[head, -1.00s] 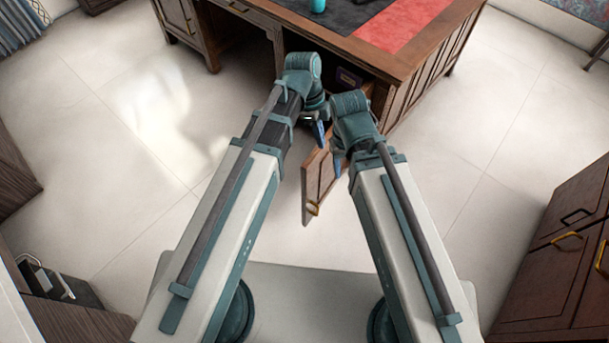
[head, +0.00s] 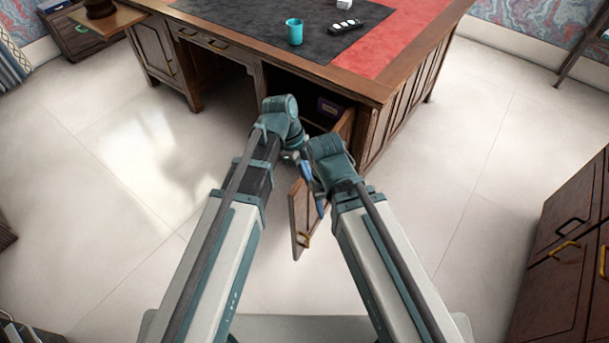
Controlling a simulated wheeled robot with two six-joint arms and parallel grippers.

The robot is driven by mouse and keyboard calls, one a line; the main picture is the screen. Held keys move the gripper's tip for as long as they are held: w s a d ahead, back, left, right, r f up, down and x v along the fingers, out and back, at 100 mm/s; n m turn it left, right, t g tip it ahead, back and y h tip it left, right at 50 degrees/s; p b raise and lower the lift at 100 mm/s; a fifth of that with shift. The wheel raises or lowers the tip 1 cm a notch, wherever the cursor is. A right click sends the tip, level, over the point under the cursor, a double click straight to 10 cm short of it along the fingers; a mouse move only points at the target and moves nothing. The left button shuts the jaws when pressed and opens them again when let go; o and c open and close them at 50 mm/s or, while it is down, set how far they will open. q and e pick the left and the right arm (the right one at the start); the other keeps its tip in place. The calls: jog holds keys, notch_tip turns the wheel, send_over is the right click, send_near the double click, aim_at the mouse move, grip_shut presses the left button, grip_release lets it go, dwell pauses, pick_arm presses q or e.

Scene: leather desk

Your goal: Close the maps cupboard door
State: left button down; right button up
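The wooden cupboard door (head: 299,216) stands wide open from the right pedestal of the desk (head: 378,92), jutting out toward me. Its brass handle (head: 304,240) is near the low front end. The middle of the door is hidden behind my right wrist. Finger openings are unclear on both.
A dark wood cabinet (head: 560,250) stands at the right. Pale tiled floor is free on both sides of my arms.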

aim_at(301, 185)
pick_arm(q)
jog(key=f+b, duration=0.1)
jog(key=f, duration=0.1)
jog(key=f+b, duration=0.1)
jog(key=b, duration=0.1)
jog(key=a+f+b, duration=0.1)
jog(key=f, duration=0.1)
jog(key=shift+w+f+b, duration=0.3)
jog(key=shift+w, duration=0.05)
jog(key=shift+w+a, duration=0.15)
jog(key=shift+a, duration=0.25)
